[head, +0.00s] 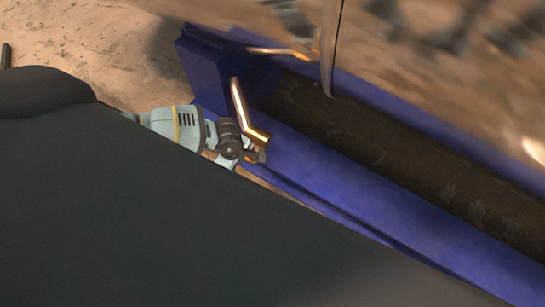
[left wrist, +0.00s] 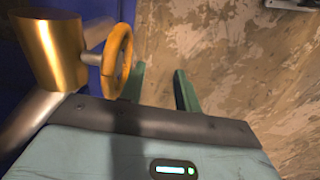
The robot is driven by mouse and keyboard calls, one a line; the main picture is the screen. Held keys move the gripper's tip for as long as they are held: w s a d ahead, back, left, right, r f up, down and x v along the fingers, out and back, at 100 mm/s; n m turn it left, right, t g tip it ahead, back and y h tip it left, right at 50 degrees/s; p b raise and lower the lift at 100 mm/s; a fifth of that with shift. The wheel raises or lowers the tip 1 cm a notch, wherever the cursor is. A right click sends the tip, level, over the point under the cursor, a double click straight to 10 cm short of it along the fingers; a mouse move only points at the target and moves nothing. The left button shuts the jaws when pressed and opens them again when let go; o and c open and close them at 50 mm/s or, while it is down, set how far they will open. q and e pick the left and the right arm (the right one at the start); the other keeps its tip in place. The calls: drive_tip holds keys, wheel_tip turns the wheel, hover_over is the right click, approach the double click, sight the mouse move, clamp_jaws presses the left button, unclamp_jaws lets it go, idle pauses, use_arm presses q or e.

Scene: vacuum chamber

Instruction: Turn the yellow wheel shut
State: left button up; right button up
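The yellow wheel (left wrist: 118,48) shows in the left wrist view, seen nearly edge-on, on a short grey stem from a gold cylindrical body (left wrist: 52,50). My left gripper (left wrist: 160,88) is open, with two green fingers apart and bare floor showing between them. The wheel is just left of the left finger and overlaps it in the picture; I cannot tell whether they touch. In the head view my left gripper (head: 256,154) is small and partly hidden at the blue frame's edge, and I cannot make out the wheel there. My right gripper is not in view.
A long blue frame (head: 375,178) holds a dark cylinder (head: 350,125) in the head view. A bent metal pipe (head: 243,108) rises by my left wrist. A large dark shape covers the lower left. Worn floor (left wrist: 235,60) lies open right of the fingers.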

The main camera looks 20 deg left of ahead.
use_arm(q)
drive_tip(key=shift+w, duration=0.2)
drive_tip(key=shift+c, duration=0.4)
drive_tip(key=shift+w+r, duration=0.1)
drive_tip(key=shift+c, duration=1.3)
clamp_jaws()
drive_tip(key=shift+s, duration=0.2)
drive_tip(key=shift+o, duration=1.7)
unclamp_jaws()
drive_tip(key=shift+w, duration=0.1)
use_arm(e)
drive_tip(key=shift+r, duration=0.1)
